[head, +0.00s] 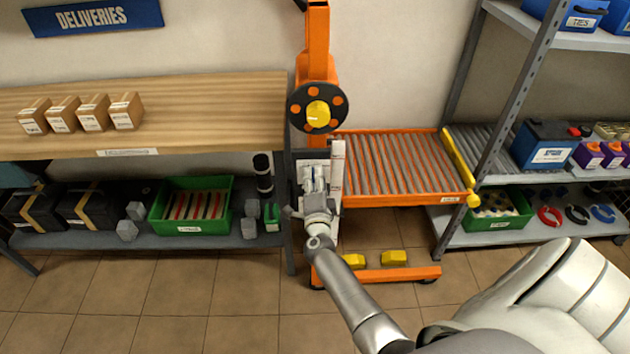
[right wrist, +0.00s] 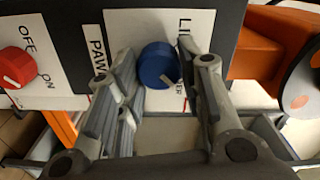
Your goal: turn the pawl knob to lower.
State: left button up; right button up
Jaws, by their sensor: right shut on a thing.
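The pawl knob (right wrist: 157,64) is a round blue knob with a pale pointer mark toward its lower right, on a white plate marked "PAW…", partly covered. Letters "LI" and "ER" show beside it, partly hidden by a finger. My right gripper (right wrist: 165,72) has a finger on either side of the knob and is shut on it. In the head view my right gripper (head: 315,185) is at the control panel (head: 338,160) of the orange lift (head: 319,70) and hides the knob. My left gripper is not in view.
A red OFF/ON knob (right wrist: 15,66) sits left of the pawl plate. The lift's roller deck (head: 400,165) reaches right toward a grey shelf rack (head: 500,110). A wooden bench (head: 210,105) stands left. The tiled floor (head: 180,300) in front is clear.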

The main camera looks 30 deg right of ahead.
jog(key=o, duration=1)
jog(key=shift+d, duration=0.1)
jog(key=v, duration=1.2)
jog(key=shift+s, duration=0.1)
